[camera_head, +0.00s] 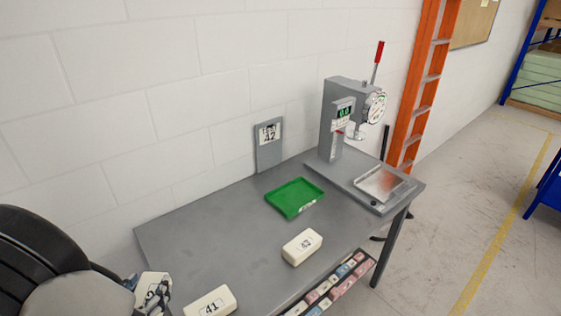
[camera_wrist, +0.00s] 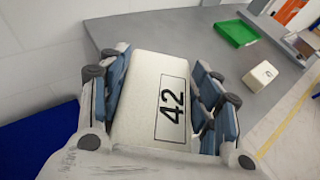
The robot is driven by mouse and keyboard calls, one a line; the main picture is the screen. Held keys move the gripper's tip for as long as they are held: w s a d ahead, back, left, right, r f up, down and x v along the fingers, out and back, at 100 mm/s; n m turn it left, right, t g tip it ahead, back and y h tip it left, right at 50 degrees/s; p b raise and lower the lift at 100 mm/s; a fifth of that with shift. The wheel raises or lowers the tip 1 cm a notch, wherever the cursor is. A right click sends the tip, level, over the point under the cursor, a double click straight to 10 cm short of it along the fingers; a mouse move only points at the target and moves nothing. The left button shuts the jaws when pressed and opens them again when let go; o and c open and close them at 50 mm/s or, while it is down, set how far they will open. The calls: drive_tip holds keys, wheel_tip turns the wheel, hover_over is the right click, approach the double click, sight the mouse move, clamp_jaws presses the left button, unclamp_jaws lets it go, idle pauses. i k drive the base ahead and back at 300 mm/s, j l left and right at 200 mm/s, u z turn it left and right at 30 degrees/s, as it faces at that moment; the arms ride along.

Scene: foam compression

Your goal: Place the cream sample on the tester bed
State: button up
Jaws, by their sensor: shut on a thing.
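My gripper (camera_wrist: 160,105) is shut on a cream sample (camera_wrist: 150,75) labelled 42, its fingers on both sides of it. In the head view this held sample (camera_head: 151,287) is at the lower left, partly covered by my gripper, at the table's near left end. The tester (camera_head: 335,125) stands at the table's far right, with a red-handled lever, a dial and a green display. Its bed, a bare silver plate (camera_head: 380,182), lies on the grey base at the front and looks empty. The held sample is well apart from it.
Two other cream blocks lie on the table (camera_head: 235,225): one labelled 41 (camera_head: 211,303), one farther right (camera_head: 302,246), its label hard to read. An empty green tray (camera_head: 295,197) lies in the middle.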

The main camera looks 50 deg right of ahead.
sight(383, 183)
drive_tip(key=k+l, duration=0.1)
drive_tip(key=l, duration=0.35)
drive_tip(key=k+l, duration=0.15)
drive_tip(key=l, duration=0.35)
drive_tip(key=k+l, duration=0.1)
drive_tip(key=l, duration=0.35)
drive_tip(key=k+l, duration=0.1)
drive_tip(key=l, duration=0.35)
drive_tip(key=k+l, duration=0.1)
drive_tip(key=l, duration=0.35)
drive_tip(key=i+l, duration=0.1)
drive_tip(key=l, duration=0.9)
drive_tip(key=i+l, duration=0.15)
drive_tip(key=l, duration=0.35)
